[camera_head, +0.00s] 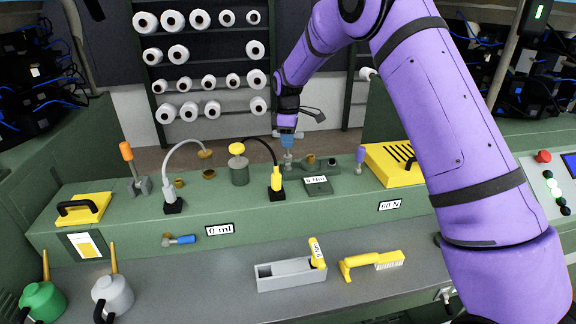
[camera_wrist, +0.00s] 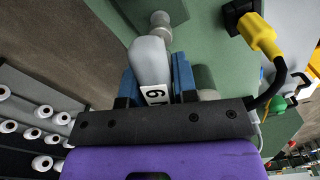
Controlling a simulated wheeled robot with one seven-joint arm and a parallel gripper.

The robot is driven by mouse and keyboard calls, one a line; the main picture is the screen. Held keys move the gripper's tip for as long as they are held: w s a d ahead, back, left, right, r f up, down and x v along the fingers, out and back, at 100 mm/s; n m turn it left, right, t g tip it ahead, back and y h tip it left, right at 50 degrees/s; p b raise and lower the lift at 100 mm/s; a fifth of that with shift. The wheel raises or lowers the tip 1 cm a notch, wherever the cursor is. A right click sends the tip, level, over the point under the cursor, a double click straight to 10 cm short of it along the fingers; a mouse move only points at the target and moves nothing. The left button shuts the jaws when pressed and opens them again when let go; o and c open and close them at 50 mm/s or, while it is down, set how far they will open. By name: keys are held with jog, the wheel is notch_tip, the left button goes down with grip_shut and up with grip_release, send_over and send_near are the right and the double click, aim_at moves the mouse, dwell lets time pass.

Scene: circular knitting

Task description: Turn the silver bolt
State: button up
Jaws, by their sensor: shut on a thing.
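My gripper (camera_wrist: 156,68) has its blue fingers shut on a grey rounded tool (camera_wrist: 149,62) with a white label. The label seems to read 19 or 61. The silver bolt (camera_wrist: 160,20) shows just beyond the tool's far end, on a green block. The tool's end appears to meet or overlap the bolt; whether it is seated on it I cannot tell. In the head view my gripper (camera_head: 287,142) points down over the green machine ledge, with a small silver part (camera_head: 288,160) right below it.
A yellow plug with a black cable (camera_head: 277,186) and a yellow-capped cylinder (camera_head: 238,164) stand left of my gripper. A 5 Nm block (camera_head: 318,186) and a purple-handled lever (camera_head: 360,158) are to the right.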

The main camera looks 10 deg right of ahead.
jog(key=shift+f, duration=1.15)
jog(key=shift+m, duration=0.4)
jog(key=m, duration=0.7)
jog(key=shift+m, duration=0.3)
jog(key=m, duration=0.4)
jog(key=shift+m, duration=2.3)
jog(key=shift+r, duration=0.2)
